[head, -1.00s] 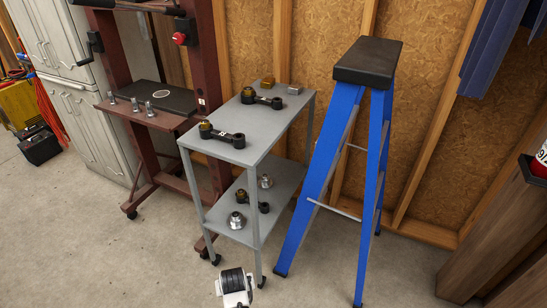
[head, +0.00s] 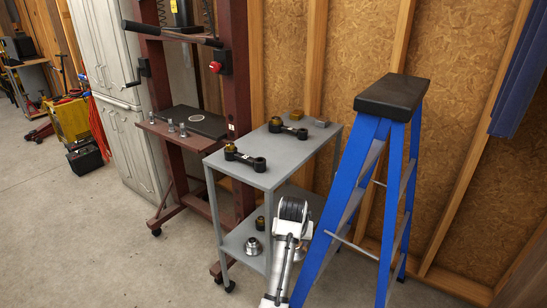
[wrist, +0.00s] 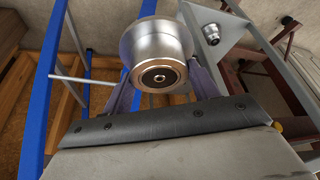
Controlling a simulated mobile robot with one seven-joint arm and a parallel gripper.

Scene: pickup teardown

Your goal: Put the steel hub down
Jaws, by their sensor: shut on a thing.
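A steel hub (wrist: 158,45), shiny and round with a copper-coloured ring at its near end, is held between the fingers of my gripper (wrist: 160,78) in the wrist view. My gripper is shut on it. Another steel hub (head: 252,246) stands on the cart's lower shelf (head: 236,240); a small one also shows in the wrist view (wrist: 211,33).
A small dark part (head: 260,223) is on the lower shelf. A blue stepladder (head: 350,185) stands close right of the cart. A maroon press (head: 175,165) stands left. Floor in front is open.

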